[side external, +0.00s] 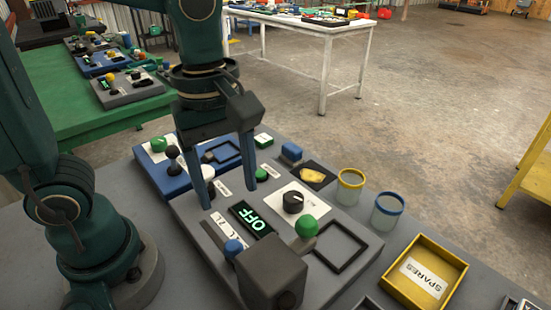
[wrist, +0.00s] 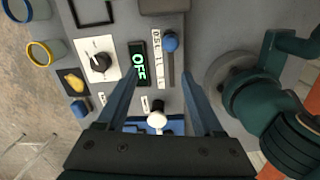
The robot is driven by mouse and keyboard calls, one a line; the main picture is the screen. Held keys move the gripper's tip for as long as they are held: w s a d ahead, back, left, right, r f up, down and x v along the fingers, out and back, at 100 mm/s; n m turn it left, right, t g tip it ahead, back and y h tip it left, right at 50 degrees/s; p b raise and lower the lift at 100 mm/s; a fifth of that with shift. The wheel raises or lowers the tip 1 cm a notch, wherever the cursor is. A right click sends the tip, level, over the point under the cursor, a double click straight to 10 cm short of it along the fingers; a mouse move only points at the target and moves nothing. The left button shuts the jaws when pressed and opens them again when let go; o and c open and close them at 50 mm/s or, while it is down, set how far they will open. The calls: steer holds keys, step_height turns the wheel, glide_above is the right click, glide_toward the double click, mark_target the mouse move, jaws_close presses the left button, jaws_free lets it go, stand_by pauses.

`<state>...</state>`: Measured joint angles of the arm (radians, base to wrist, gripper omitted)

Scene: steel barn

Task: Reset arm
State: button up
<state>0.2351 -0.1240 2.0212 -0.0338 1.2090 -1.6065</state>
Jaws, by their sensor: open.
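My gripper (side external: 229,197) points down over the grey control panel (side external: 192,215), its two blue fingers apart with nothing between them. In the wrist view my gripper (wrist: 161,76) frames the display (wrist: 138,65) reading OFF and a slider with a blue knob (wrist: 170,42). The display (side external: 251,218) is lit green in the side view. A white round knob (wrist: 156,120) lies between the fingers, nearer the palm. The panel also has a black dial on a white plate (side external: 293,202) and a green knob (side external: 306,226). I cannot tell whether the fingertips touch the panel.
A dark box (side external: 270,272) stands at the panel's front. A yellow SPARES tray (side external: 458,272) and two jars, yellow-rimmed (side external: 350,187) and blue-rimmed (side external: 387,211), stand to the right. A blue panel (side external: 160,172) with knobs lies behind. A white table (side external: 325,70) stands farther back.

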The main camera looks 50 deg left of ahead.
steer(key=a+m+t, duration=0.1)
steer(key=m, duration=0.4)
steer(key=s+a+m+t, duration=0.1)
steer(key=a+m+t, duration=0.1)
steer(key=m, duration=0.3)
steer(key=s+a+m+t, duration=0.1)
steer(key=a+m+t, duration=0.1)
steer(key=m, duration=0.3)
steer(key=shift+r+m, duration=0.3)
steer(key=shift+m, duration=0.1)
